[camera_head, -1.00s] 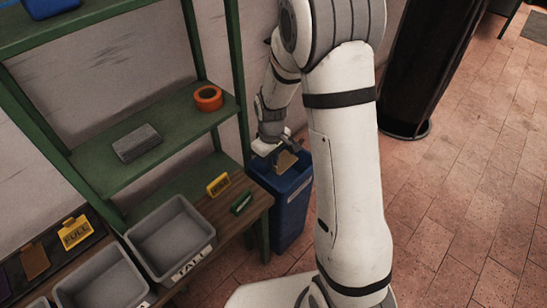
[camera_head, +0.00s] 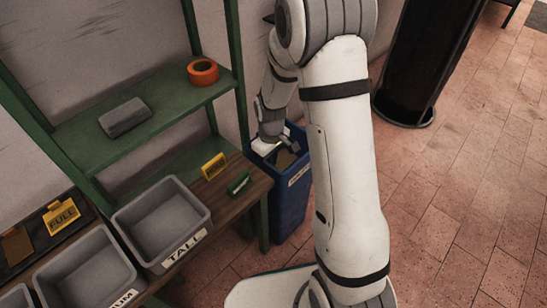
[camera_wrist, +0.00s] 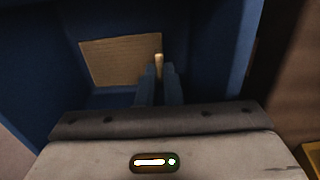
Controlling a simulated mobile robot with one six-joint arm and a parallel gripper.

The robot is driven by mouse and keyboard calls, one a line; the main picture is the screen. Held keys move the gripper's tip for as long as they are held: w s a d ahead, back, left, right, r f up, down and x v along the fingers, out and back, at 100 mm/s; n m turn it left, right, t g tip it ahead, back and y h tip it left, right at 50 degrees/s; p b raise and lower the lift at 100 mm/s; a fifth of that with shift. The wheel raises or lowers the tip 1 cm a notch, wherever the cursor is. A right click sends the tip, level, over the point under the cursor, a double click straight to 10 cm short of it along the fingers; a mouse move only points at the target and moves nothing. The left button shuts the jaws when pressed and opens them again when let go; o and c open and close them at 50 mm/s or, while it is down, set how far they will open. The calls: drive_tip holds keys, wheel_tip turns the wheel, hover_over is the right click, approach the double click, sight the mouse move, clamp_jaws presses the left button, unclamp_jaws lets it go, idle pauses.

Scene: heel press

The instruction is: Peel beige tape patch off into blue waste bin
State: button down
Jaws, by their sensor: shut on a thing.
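My gripper (camera_wrist: 158,85) points down into the blue waste bin (camera_head: 291,205), with its fingers inside the opening. The fingers are shut on a small beige piece, the tape patch (camera_wrist: 158,65), seen nearly edge-on between the tips in the wrist view. Its full shape is hidden. A flat tan square (camera_wrist: 120,60) with faint lines shows deeper in the bin, left of the fingers. In the head view, my wrist hides much of the bin's opening.
A green shelf rack (camera_head: 150,130) stands left of the bin, holding an orange tape roll (camera_head: 202,71) and a grey block (camera_head: 125,117). Grey trays (camera_head: 162,222), a yellow tag (camera_head: 213,166) and a green item (camera_head: 238,183) are on the bench. A black column (camera_head: 425,60) stands behind right.

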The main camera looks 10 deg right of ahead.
drive_tip(key=c, duration=1)
unclamp_jaws()
drive_tip(key=shift+c, duration=0.2)
drive_tip(key=shift+r, duration=0.15)
drive_tip(key=shift+s+r+p, duration=0.1)
drive_tip(key=shift+r+p, duration=2.7)
drive_tip(key=shift+r, duration=0.6)
drive_tip(key=shift+r, duration=0.35)
drive_tip(key=s+d+r+m+t+p, duration=0.1)
drive_tip(key=s+r+p, duration=0.5)
drive_tip(key=r, duration=1)
drive_tip(key=s+d+r+m+p, duration=0.2)
drive_tip(key=s+r+p, duration=0.5)
drive_tip(key=r+p, duration=0.5)
drive_tip(key=s+d+r+m+t+p, duration=0.1)
drive_tip(key=s+r+m+p, duration=0.3)
drive_tip(key=r+p, duration=0.5)
wheel_tip(320, 180, up, 11)
drive_tip(key=s, duration=0.2)
drive_tip(key=shift+s+d+f+t, duration=0.2)
drive_tip(key=shift+s+d+t, duration=0.1)
drive_tip(key=shift+s+d, duration=0.05)
